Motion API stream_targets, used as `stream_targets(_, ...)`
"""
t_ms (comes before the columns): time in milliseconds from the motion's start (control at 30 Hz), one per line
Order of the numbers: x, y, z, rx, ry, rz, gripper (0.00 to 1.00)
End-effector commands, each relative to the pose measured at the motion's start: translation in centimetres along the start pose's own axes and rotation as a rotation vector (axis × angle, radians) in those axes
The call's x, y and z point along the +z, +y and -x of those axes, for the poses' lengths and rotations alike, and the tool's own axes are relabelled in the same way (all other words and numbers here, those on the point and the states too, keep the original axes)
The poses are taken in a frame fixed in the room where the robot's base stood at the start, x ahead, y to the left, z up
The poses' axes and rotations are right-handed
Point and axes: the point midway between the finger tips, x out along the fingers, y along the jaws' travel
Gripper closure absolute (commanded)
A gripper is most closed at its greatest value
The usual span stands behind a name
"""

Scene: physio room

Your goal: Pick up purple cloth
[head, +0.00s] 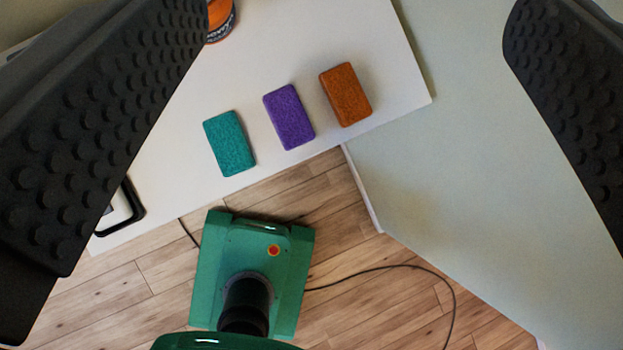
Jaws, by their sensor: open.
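The purple cloth (289,117) is a small, block-like rectangle with a rough surface. It lies flat on a white tabletop (310,42), between a teal block-like cloth (230,143) on its left and an orange-brown one (345,95) on its right. My gripper (365,130) shows as two black, studded fingers at the left and right edges of the head view. The fingers are wide apart with nothing between them, and the cloths appear in the gap beyond them. How far the gripper is above the table is hard to tell.
An orange container with a dark label (221,18) stands near the top, partly hidden by the left finger. A black handle-like item (133,205) is at the table's left end. A cable (420,268) crosses the wooden floor.

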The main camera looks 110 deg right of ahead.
Motion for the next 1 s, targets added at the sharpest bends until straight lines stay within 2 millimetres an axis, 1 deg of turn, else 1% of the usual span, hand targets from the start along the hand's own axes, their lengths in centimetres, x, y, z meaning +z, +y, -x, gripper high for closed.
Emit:
stream_targets(33, 0.8, -0.2, -2.2, -0.016, -0.066, 0.027, 0.25)
stream_targets(67, 1.3, -0.3, -3.2, -0.026, -0.100, 0.045, 0.25)
stream_targets(100, 2.1, -0.5, -4.7, -0.040, -0.148, 0.070, 0.25)
stream_targets(167, 3.3, -0.8, -6.7, -0.064, -0.219, 0.106, 0.25)
stream_targets(200, 4.2, -1.0, -8.1, -0.082, -0.268, 0.131, 0.25)
stream_targets(267, 5.7, -1.3, -10.0, -0.112, -0.341, 0.166, 0.25)
stream_targets(300, 6.6, -1.6, -11.2, -0.132, -0.386, 0.190, 0.25)
stream_targets(400, 9.0, -2.1, -13.9, -0.188, -0.497, 0.247, 0.25)
stream_targets(500, 11.4, -2.7, -16.0, -0.246, -0.598, 0.297, 0.25)
stream_targets(600, 13.3, -3.2, -17.6, -0.298, -0.678, 0.335, 0.25)
stream_targets(733, 15.0, -3.5, -18.8, -0.344, -0.742, 0.368, 0.25)
stream_targets(1000, 16.6, -4.0, -19.9, -0.371, -0.777, 0.385, 0.25)
